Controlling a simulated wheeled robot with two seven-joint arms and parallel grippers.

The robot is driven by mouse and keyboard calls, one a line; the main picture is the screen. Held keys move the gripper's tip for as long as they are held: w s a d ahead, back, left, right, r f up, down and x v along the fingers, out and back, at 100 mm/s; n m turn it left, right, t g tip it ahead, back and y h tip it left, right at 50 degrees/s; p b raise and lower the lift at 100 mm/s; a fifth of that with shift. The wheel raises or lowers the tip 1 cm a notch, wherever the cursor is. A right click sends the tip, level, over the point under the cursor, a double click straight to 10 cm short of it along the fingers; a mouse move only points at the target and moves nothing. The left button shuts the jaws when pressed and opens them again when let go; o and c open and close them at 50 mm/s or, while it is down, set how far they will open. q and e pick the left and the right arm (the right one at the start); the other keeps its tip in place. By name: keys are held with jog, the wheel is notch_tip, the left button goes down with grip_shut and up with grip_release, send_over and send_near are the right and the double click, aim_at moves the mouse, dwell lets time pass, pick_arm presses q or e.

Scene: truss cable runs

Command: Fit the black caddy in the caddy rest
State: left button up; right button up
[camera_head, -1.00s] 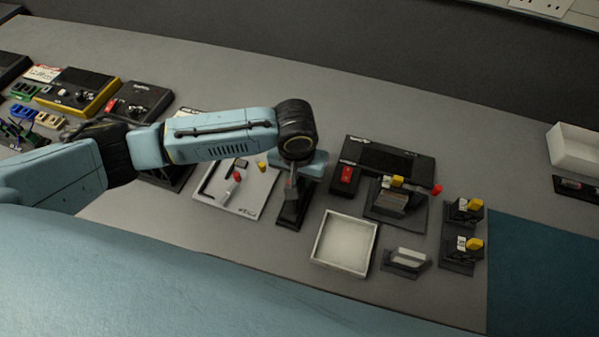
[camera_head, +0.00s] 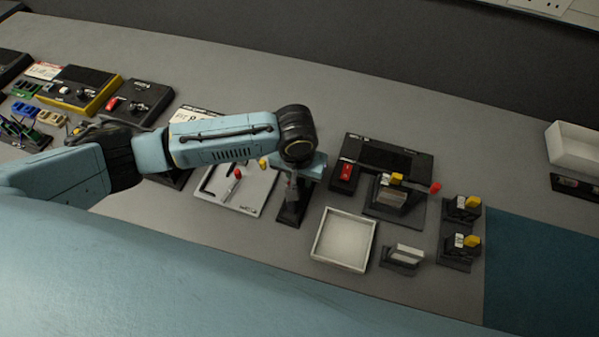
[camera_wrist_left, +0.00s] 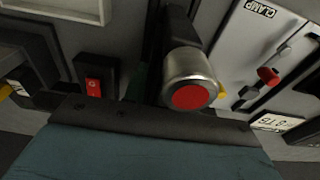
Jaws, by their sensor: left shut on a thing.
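My left gripper (camera_head: 291,186) points down over a narrow black stand (camera_head: 291,213) between the light clamp board and the white tray. Its jaws are shut on a dark piece, which I take to be the black caddy; the wrist and arm hide most of it. In the left wrist view a silver cylinder with a red end (camera_wrist_left: 190,82) stands in front of a dark upright part (camera_wrist_left: 178,22). I cannot tell for sure which fixture is the caddy rest, or whether the held piece touches the stand. My right gripper is not in view.
The white tray (camera_head: 318,249) is empty. The clamp board (camera_head: 249,204) is on the left. A teal mat (camera_head: 540,270) is clear.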

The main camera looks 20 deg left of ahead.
pick_arm(q)
jog(key=o, duration=1.4)
jog(key=shift+c, duration=0.2)
jog(key=shift+r, duration=0.1)
notch_tip(320, 180, up, 7)
jog(key=p, duration=0.9)
jog(key=shift+r+p, duration=0.2)
jog(key=shift+p, duration=0.1)
jog(key=shift+s+f, duration=0.1)
jog(key=shift+s, duration=0.05)
